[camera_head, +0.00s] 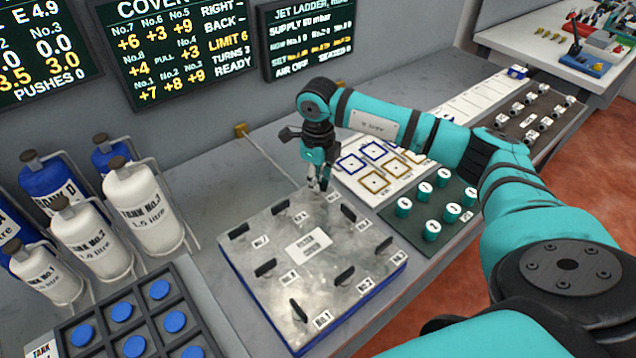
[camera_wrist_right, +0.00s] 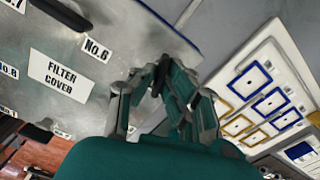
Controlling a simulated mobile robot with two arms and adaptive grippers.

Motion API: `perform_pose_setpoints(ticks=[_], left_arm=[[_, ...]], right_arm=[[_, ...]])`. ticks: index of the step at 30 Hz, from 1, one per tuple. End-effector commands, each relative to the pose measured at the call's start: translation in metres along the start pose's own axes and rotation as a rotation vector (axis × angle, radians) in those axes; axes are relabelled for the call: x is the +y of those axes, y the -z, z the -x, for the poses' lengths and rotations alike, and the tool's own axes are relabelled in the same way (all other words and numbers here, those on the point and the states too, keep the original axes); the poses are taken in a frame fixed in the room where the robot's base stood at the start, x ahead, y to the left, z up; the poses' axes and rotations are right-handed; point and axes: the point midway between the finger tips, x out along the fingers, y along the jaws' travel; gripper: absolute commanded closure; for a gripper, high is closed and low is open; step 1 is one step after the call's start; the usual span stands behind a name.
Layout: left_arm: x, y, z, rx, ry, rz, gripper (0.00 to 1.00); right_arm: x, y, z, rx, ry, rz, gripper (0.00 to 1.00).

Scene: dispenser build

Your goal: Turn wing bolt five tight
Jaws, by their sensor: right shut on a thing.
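The grey metal filter cover (camera_head: 275,235) sits on its blue-edged body on the bench, with several black wing bolts around its edge. My right gripper (camera_head: 322,186) points down at the cover's far corner, where wing bolt five belongs by the board's layout. In the right wrist view the closed fingers (camera_wrist_right: 162,82) meet over the cover's edge, beyond the No.6 label (camera_wrist_right: 97,49). A neighbouring wing bolt (camera_head: 280,205) stands to the left. My left gripper is out of view.
A board above (camera_head: 185,50) lists bolt numbers, LIMIT 6 and TURNS 3. White tanks (camera_head: 145,205) stand at left, behind a tray of blue discs (camera_head: 122,310). A white panel with framed squares (camera_head: 350,163) and a dark green plate of teal knobs (camera_head: 462,192) lie right of the cover.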

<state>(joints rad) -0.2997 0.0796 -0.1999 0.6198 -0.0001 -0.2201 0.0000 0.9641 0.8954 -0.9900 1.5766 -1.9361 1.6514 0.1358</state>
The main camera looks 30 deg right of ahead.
Motion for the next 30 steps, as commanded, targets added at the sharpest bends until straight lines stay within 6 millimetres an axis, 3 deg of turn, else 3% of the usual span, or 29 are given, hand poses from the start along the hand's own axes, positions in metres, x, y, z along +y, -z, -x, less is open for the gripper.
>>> perform_pose_setpoints(ticks=[15, 30], left_arm=[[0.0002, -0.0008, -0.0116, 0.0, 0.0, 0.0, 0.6], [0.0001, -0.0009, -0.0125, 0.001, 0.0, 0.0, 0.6]], right_arm=[[0.0003, 0.0007, -0.0011, 0.003, 0.0, -0.312, 1.0], [0.0004, 0.0006, -0.0007, 0.003, 0.0, -0.36, 1.0]])
